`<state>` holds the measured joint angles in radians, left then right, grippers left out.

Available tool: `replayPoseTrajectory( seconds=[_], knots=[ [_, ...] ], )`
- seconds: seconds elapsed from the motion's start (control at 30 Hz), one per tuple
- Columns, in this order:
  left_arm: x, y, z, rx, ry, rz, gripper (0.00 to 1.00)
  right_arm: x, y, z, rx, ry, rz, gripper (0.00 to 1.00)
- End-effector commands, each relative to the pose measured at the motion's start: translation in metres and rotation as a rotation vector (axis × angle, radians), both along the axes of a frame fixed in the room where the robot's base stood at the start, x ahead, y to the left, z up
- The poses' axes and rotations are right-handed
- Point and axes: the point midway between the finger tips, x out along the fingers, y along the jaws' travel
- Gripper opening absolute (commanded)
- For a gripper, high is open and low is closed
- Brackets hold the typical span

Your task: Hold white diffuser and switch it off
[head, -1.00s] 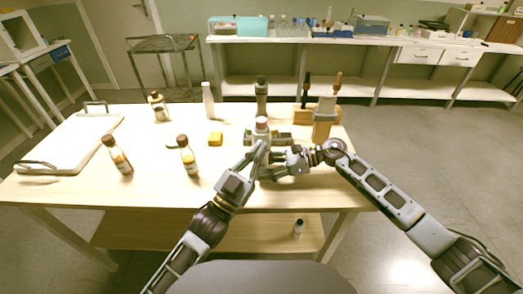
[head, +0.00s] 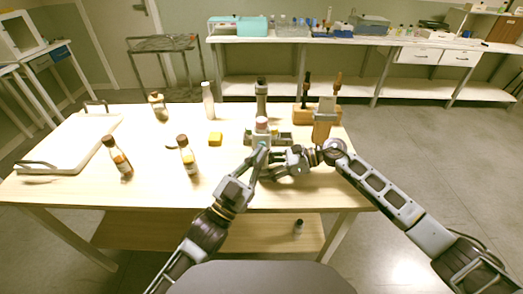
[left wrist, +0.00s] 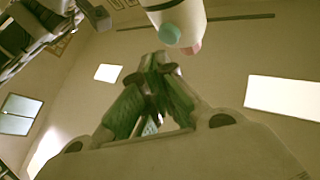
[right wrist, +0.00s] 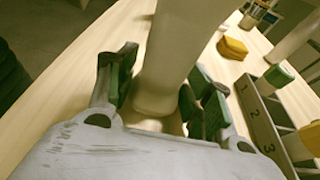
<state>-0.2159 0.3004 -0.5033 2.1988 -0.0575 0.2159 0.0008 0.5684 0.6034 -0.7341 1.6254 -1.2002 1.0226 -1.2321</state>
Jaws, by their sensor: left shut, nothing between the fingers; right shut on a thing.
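The white diffuser (head: 262,128) with a pink top stands upright near the middle of the table in the head view, partly hidden by my grippers. My right gripper (head: 270,163) is shut on its body; the right wrist view shows the white body (right wrist: 178,45) between the fingers (right wrist: 157,85). My left gripper (head: 261,152) is shut and empty, its tips close to the diffuser's near side. In the left wrist view the shut fingertips (left wrist: 161,64) point toward the diffuser (left wrist: 180,13), which shows a round green button (left wrist: 170,34). I cannot tell whether they touch it.
Brown bottles (head: 117,157) (head: 188,156) stand left on the table, beside a white tray (head: 66,145). A yellow block (head: 215,139) lies left of the diffuser. A numbered rack (right wrist: 259,118) stands close by. A wooden stand (head: 325,115) is at the right.

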Motion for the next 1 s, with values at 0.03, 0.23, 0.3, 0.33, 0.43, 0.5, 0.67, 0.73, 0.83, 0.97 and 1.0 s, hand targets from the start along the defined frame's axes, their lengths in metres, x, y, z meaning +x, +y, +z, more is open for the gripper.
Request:
replayPoseTrajectory(
  seconds=[0.03, 0.23, 0.3, 0.33, 0.43, 0.5, 0.67, 0.73, 0.83, 0.97, 1.0],
  knots=[
    [-0.003, 0.0, -0.001, 0.0, 0.002, 0.0, 0.0, 0.0, 0.0, -0.001, -0.001, 0.001, 0.0, 0.38],
    [-0.016, 0.0, -0.001, -0.001, 0.002, -0.001, 0.0, 0.0, 0.0, -0.001, -0.001, 0.001, 0.0, 0.38],
    [-0.02, 0.0, -0.001, -0.001, 0.002, -0.001, 0.0, 0.0, 0.0, -0.001, -0.001, 0.001, 0.0, 0.38],
    [-0.021, 0.0, 0.0, -0.001, 0.002, -0.001, 0.0, 0.0, 0.0, -0.001, -0.001, 0.001, 0.0, 0.38],
    [-0.028, 0.0, -0.001, -0.002, 0.002, -0.001, 0.0, 0.0, 0.0, -0.001, -0.001, 0.001, 0.0, 0.38],
    [-0.032, 0.0, -0.001, -0.001, 0.002, -0.001, 0.0, 0.0, 0.0, -0.001, -0.001, 0.001, 0.0, 0.38],
    [-0.042, 0.0, -0.001, 0.0, 0.001, 0.0, 0.0, 0.0, 0.0, -0.001, -0.001, 0.001, 0.0, 0.38],
    [-0.046, 0.0, -0.001, -0.001, 0.002, -0.001, 0.0, 0.0, 0.0, -0.001, -0.001, 0.001, 0.0, 0.38],
    [-0.05, 0.0, -0.001, 0.0, 0.003, -0.001, 0.0, 0.0, 0.0, -0.001, -0.001, 0.001, 0.0, 0.38],
    [-0.052, 0.0, 0.0, 0.0, 0.001, 0.0, 0.0, 0.0, 0.0, -0.001, -0.001, 0.001, 0.0, 0.38],
    [-0.052, 0.0, 0.0, 0.0, 0.001, 0.0, 0.0, 0.0, 0.0, -0.001, -0.001, 0.001, 0.0, 0.38]
  ],
)
